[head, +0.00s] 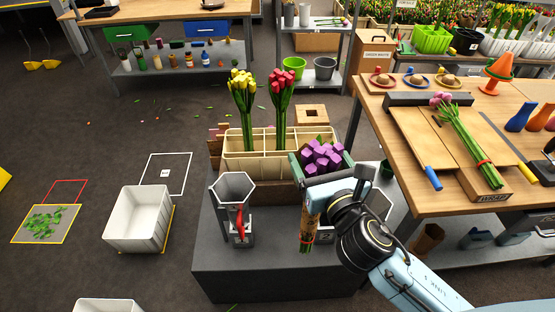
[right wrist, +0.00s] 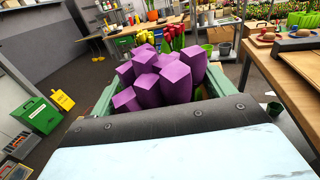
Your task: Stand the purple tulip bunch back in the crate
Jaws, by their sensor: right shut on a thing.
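The purple tulip bunch (head: 321,157) is in my right gripper (head: 322,175), which is shut on it. It is about upright, heads up, with its wrapped stems (head: 309,225) hanging below the gripper. In the head view it overlaps the front right corner of the cream crate (head: 240,171); its stems show in front of the crate, not inside it. The crate is divided into compartments. A yellow bunch (head: 242,84) and a red bunch (head: 283,80) stand upright in it. In the right wrist view the purple heads (right wrist: 165,78) fill the middle, between green fingers. My left gripper is not in view.
The crate stands on a dark grey stand (head: 270,272). A hexagonal holder (head: 234,190) with a red-handled tool is at its front left. A wooden table (head: 420,195) with a pink bunch (head: 465,135) is at right. A white bin (head: 138,220) sits on the floor at left.

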